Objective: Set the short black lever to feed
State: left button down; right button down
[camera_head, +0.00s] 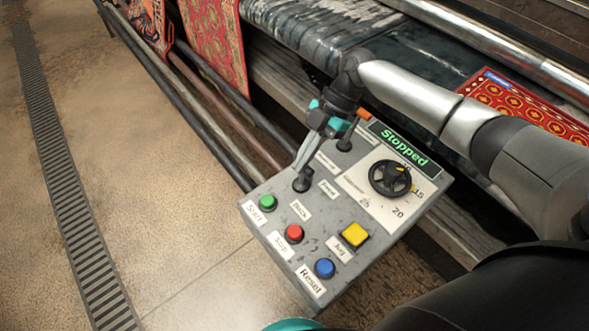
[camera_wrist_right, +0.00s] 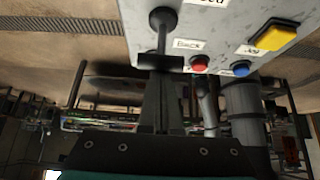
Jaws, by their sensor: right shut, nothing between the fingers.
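The short black lever (camera_head: 303,182) stands on the grey control box, beside the "Feed" label (camera_head: 328,188) and the "Back" label (camera_head: 300,210). My right gripper (camera_head: 298,168) is shut and empty, its fingertips right at this lever from above. In the right wrist view the lever's dark stem (camera_wrist_right: 162,36) rises from a round base beside the "Back" label (camera_wrist_right: 187,44). My fingers (camera_wrist_right: 160,85) lie close to its end; whether they touch it I cannot tell. The gripper partly hides the lever, so its exact setting is unclear. My left gripper is not in view.
The control box (camera_head: 350,253) has green, red, blue and yellow buttons, a black dial (camera_head: 390,179) and a "Stopped" display (camera_head: 403,143). A second lever (camera_head: 347,138) with an orange top stands close behind my right gripper. Rollers and rugs lie beyond. Floor left is clear.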

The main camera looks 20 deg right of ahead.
jog(key=shift+w+d+f+y+b, duration=0.15)
jog(key=shift+d+f+y+b, duration=0.15)
jog(key=shift+d+y+b, duration=0.15)
jog(key=shift+w+d, duration=0.1)
jog(key=shift+d, duration=0.05)
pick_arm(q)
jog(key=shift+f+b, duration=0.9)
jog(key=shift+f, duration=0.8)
pick_arm(e)
jog(key=shift+w+d, duration=0.3)
jog(key=shift+d, duration=0.5)
jog(key=shift+d, duration=0.1)
